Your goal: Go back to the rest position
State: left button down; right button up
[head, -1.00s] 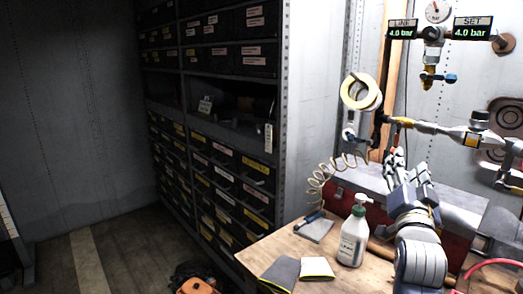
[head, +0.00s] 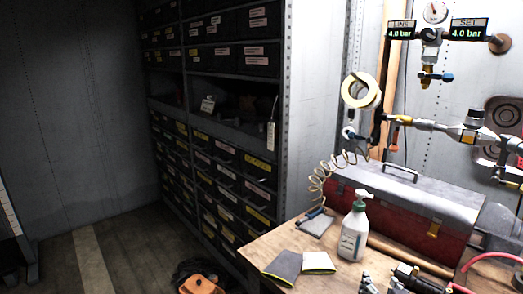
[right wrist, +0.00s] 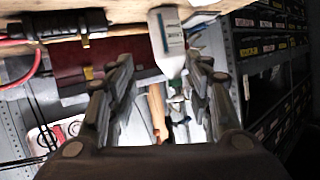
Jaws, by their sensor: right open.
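My right gripper (head: 382,284) shows only by its fingertips at the bottom edge of the head view, low in front of the workbench (head: 262,246). In the right wrist view, the right gripper (right wrist: 160,60) has its two fingers spread apart with nothing held between them. A white pump bottle (head: 354,232) stands on the bench beyond it. The bottle also shows upside down in the right wrist view (right wrist: 170,42), beyond the fingers and apart from them. My left gripper is in neither view.
A red toolbox (head: 395,213) stands behind the bottle. A black tool (head: 412,279) with a red hose lies close right of the gripper. Folded cloths (head: 283,267) lie at the bench's left. Drawer shelving (head: 222,160) stands left; floor (head: 120,245) is open there.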

jog(key=s+a+f+n+g+y, duration=0.1)
jog(key=s+a+f+n+g, duration=0.15)
jog(key=s+f, duration=0.5)
jog(key=s+a+f+n+g+y, duration=0.15)
jog(key=s+f+g, duration=0.3)
jog(key=s, duration=0.65)
jog(key=s+a+f+n+g, duration=0.25)
jog(key=s+f, duration=0.35)
jog(key=s, duration=0.3)
notch_tip(320, 180, down, 33)
jog(key=s+g+b, duration=0.2)
jog(key=s+b, duration=0.1)
jog(key=b, duration=0.2)
jog(key=s+d+f+b, duration=0.2)
jog(key=s+f+b, duration=0.1)
jog(key=s+f, duration=1.3)
notch_tip(320, 180, down, 2)
jog(key=shift+d+f+g+b, duration=0.25)
jog(key=shift+d+g+b, duration=0.05)
jog(key=shift+d+g, duration=0.05)
